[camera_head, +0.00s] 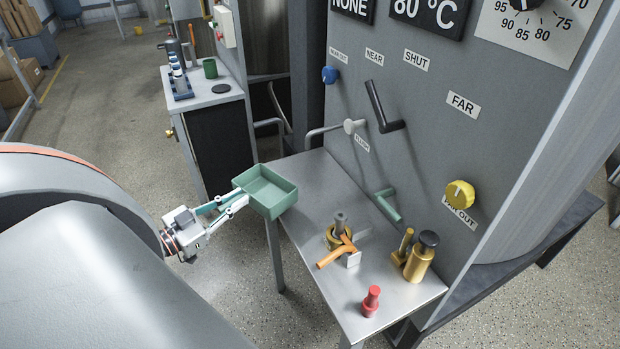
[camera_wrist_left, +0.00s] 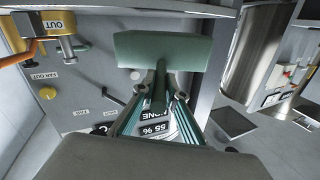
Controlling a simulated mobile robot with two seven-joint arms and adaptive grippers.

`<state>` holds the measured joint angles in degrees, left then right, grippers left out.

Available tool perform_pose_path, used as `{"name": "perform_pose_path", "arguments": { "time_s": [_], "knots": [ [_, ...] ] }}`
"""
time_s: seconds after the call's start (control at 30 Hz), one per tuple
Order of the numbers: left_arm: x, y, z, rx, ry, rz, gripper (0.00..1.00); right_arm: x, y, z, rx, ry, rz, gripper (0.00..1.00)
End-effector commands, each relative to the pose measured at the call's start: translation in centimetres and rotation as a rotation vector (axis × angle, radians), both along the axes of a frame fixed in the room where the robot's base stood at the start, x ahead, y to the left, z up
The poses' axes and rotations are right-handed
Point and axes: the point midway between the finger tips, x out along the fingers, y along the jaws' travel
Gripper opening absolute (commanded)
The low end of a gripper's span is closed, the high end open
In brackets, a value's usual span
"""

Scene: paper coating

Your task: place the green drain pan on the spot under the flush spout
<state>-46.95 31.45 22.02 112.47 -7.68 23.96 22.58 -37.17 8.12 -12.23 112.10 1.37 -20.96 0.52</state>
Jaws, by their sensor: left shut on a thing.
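My left gripper (camera_head: 238,204) is shut on the pan's left side. In the left wrist view the pan (camera_wrist_left: 140,48) sits at the fingertips (camera_wrist_left: 160,88), its outer side facing the camera. The flush spout (camera_head: 322,131) is a bent grey pipe from the panel, beside the flush label (camera_head: 362,143), beyond the pan. The table top (camera_head: 318,178) below the spout is bare; I see no clear mark there. My right gripper is out of view.
On the table stand a brass fitting with an orange handle (camera_head: 334,255), a brass cylinder (camera_head: 420,258) and a red plug (camera_head: 371,301). A green pipe (camera_head: 387,205) and a black lever (camera_head: 381,110) stick out from the panel. A side cabinet (camera_head: 214,97) stands behind.

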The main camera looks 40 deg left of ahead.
Motion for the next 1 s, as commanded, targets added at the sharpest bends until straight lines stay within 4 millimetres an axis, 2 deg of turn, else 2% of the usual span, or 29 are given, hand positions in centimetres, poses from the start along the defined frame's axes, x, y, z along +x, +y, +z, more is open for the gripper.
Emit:
{"name": "perform_pose_path", "arguments": {
  "time_s": [0.2,0.6,0.8,1.0],
  "knots": [
    [5.2,-0.7,0.4,0.002,-0.009,-0.003,0.0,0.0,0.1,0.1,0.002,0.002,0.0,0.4],
    [13.8,-1.8,0.4,0.001,-0.008,-0.002,0.0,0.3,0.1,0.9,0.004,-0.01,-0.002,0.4],
    [16.4,-2.2,0.3,0.001,-0.005,-0.002,0.0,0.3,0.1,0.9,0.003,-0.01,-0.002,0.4],
    [16.9,-2.3,-0.5,0.0,-0.002,-0.001,0.0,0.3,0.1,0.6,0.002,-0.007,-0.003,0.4]
  ]
}}
